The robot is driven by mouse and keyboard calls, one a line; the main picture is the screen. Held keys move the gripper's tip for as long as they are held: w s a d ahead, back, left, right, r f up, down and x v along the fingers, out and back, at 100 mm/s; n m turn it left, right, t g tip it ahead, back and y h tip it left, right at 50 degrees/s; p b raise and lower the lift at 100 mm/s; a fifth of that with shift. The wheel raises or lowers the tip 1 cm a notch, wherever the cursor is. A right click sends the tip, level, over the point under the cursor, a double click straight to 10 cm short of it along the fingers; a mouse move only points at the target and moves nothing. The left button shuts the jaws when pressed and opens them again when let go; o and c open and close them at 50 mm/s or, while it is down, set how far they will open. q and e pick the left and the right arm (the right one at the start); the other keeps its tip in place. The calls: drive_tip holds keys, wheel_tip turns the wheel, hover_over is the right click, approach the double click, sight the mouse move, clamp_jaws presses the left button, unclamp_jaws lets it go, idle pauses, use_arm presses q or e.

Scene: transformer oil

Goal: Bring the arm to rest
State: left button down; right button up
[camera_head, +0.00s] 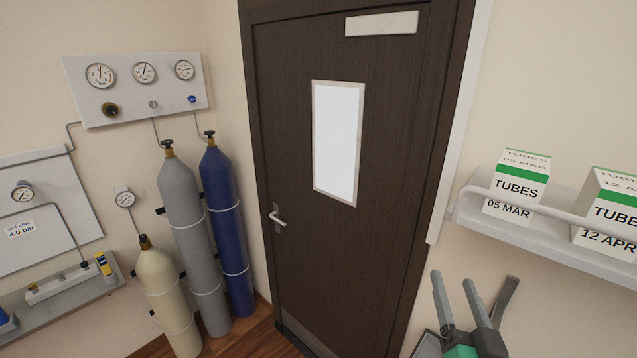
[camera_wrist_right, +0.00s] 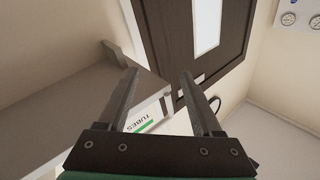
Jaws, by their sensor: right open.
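My right gripper (camera_head: 455,297) shows at the bottom right of the head view, below the wall shelf. Its two grey fingers point up and stand apart, with nothing between them. In the right wrist view the same gripper (camera_wrist_right: 158,90) is open and empty. Beyond its fingers are the shelf, a box marked TUBES and the door. My left gripper is in neither view.
A white shelf (camera_head: 546,240) with a front rail holds two TUBES boxes (camera_head: 515,188) (camera_head: 608,213) above my right gripper. A closed dark door (camera_head: 290,120) fills the middle. Gas cylinders (camera_head: 186,230) and a gauge panel (camera_head: 125,92) stand left.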

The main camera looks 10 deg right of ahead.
drive_tip(key=s+a+r+n+t+y+p, duration=0.1)
drive_tip(key=s+a+r+t, duration=0.2)
drive_tip(key=r, duration=0.9)
drive_tip(key=s+a+r+n+t+y+p, duration=0.1)
drive_tip(key=s+a+r+t, duration=0.15)
drive_tip(key=r, duration=0.85)
drive_tip(key=s+a+r+n+t+y, duration=0.3)
drive_tip(key=s+a+r+n+y, duration=0.1)
drive_tip(key=s+r, duration=0.4)
drive_tip(key=shift+s+a+r+n+y, duration=0.25)
drive_tip(key=shift+a+r+n+y, duration=0.1)
drive_tip(key=shift+r+n+y, duration=0.4)
